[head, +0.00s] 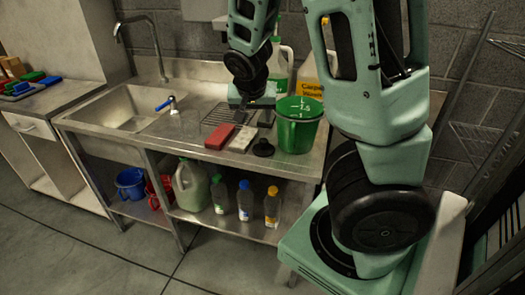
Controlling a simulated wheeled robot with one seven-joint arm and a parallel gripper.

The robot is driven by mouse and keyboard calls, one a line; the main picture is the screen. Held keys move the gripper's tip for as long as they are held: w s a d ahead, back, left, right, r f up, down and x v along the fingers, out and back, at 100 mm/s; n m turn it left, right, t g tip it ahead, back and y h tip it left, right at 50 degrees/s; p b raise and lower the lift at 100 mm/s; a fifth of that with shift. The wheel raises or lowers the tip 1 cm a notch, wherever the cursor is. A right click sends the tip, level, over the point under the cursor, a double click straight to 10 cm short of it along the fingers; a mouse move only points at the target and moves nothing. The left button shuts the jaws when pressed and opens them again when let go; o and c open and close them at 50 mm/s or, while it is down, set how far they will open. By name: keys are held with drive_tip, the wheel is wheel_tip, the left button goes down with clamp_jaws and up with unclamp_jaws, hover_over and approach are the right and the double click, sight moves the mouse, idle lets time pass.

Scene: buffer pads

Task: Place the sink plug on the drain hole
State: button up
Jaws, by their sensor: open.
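The sink plug, a small black round piece (263,148), lies on the steel counter (190,150) just left of the green bucket. The sink basin (125,105) is at the left of the counter under a curved tap. I cannot clearly make out the drain hole in it. My gripper (250,112) hangs pointing down over the counter, behind and slightly left of the plug and apart from it. It is open with nothing seen in it; its fingertips are small and hard to make out.
The green bucket (298,125) stands right of the plug. A red block (219,136), a pale block (243,138) and a wire rack (225,115) lie left of it. Jugs and bottles (245,200) stand on the lower shelf.

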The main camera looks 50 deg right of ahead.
drive_tip(key=d, duration=0.2)
drive_tip(key=b, duration=0.1)
hover_over(263, 140)
drive_tip(key=s+a, duration=0.2)
drive_tip(key=a, duration=0.1)
drive_tip(key=shift+m, duration=0.3)
drive_tip(key=f, duration=0.9)
drive_tip(key=shift+d+f, duration=0.2)
drive_tip(key=shift+f, duration=0.1)
drive_tip(key=shift+x, duration=2.9)
drive_tip(key=shift+c, duration=0.3)
drive_tip(key=c, duration=1.1)
drive_tip(key=shift+r, duration=0.1)
